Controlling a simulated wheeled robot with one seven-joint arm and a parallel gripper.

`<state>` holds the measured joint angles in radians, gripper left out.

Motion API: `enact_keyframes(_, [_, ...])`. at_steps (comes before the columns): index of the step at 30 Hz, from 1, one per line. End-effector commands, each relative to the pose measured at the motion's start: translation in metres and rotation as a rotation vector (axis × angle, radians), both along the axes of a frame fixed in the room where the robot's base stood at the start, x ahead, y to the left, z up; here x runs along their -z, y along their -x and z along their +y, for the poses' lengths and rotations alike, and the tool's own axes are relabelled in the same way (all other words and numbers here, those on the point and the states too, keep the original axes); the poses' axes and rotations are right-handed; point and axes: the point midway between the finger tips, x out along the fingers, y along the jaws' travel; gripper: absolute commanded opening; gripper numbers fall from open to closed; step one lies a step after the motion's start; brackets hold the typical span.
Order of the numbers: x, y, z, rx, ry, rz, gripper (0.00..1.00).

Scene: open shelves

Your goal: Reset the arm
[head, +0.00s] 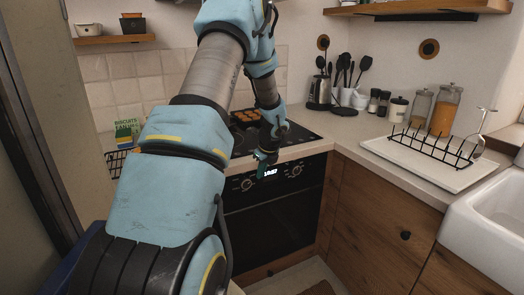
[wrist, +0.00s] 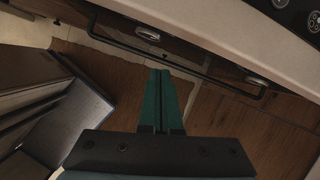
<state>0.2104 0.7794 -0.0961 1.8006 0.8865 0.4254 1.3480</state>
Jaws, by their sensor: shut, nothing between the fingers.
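My gripper (head: 262,160) is at the end of my blue and grey arm, in front of the oven's control panel in the head view. In the wrist view my gripper (wrist: 162,72) shows as two dark green fingers lying together. It is shut and empty. It hangs in front of the oven front, above the floor. Much of the head view's left and middle is hidden by my arm.
The black oven (head: 268,205) stands under a hob, with a tray of orange-brown items on the hob. A drying rack (head: 435,145), sink (head: 495,215), jars and utensils are at right. The brown floor (wrist: 230,120) below my gripper looks clear.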

Motion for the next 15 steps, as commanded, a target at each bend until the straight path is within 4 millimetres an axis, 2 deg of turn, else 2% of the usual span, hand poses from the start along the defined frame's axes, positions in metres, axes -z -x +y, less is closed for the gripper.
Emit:
enact_keyframes(1, [-0.019, 0.016, 0.01, -0.136, 0.049, -0.01, 0.0])
enact_keyframes(6, [-0.067, 0.089, 0.041, -0.726, 0.245, -0.037, 0.0])
enact_keyframes(12, [-0.107, 0.184, 0.066, -1.442, 0.454, -0.068, 0.0])
enact_keyframes(15, [-0.118, 0.226, 0.072, -1.758, 0.536, -0.079, 0.0])
